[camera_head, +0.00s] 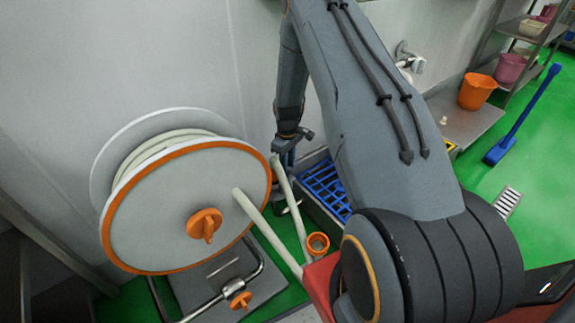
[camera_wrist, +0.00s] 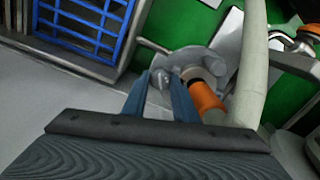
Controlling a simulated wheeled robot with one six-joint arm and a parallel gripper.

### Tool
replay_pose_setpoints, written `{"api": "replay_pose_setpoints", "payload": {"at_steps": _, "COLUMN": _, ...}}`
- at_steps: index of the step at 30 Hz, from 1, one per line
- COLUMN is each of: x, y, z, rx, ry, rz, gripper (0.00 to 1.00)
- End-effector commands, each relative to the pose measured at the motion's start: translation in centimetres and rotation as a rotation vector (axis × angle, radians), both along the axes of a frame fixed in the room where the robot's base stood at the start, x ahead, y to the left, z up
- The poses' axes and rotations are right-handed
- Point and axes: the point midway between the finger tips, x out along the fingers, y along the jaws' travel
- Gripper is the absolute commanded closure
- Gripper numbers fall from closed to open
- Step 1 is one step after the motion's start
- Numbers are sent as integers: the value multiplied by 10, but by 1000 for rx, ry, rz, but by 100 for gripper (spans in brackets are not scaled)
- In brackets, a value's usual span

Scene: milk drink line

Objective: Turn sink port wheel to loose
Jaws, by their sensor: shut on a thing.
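My gripper (camera_head: 287,158) reaches down by the wall, between the hose reel and the sink with the blue grid. In the wrist view, its two blue fingers (camera_wrist: 161,92) are shut on a small grey metal part, which I take to be the sink port wheel (camera_wrist: 162,79). Beside it is a metal fitting with an orange collar (camera_wrist: 206,101), just right of the fingers. The fingers hide part of the wheel. In the head view the wheel is hidden, and I cannot tell how far it is turned.
A large hose reel (camera_head: 180,240) with an orange rim stands left of my gripper. Its pale hose (camera_head: 265,230) hangs close by and also crosses the wrist view (camera_wrist: 252,70). The blue grid (camera_head: 326,184) lies right of my gripper.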

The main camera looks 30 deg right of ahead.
Motion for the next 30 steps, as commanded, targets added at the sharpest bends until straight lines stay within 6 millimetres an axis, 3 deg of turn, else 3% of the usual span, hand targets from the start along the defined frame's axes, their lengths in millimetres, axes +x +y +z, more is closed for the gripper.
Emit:
{"api": "replay_pose_setpoints", "payload": {"at_steps": 2, "x": -1, "y": 0, "z": 0, "rx": 0, "ry": 2, "rz": 1, "gripper": 97}}
{"api": "replay_pose_setpoints", "payload": {"at_steps": 3, "x": -1, "y": -1, "z": 0, "rx": 0, "ry": 2, "rz": 1, "gripper": 71}}
{"api": "replay_pose_setpoints", "payload": {"at_steps": 6, "x": -1, "y": 0, "z": 0, "rx": 0, "ry": 2, "rz": 0, "gripper": 56}}
{"api": "replay_pose_setpoints", "payload": {"at_steps": 17, "x": 0, "y": 0, "z": 5, "rx": 0, "ry": 0, "rz": 0, "gripper": 56}}
{"api": "replay_pose_setpoints", "payload": {"at_steps": 30, "x": 0, "y": -1, "z": 69, "rx": -1, "ry": 0, "rz": -1, "gripper": 56}}
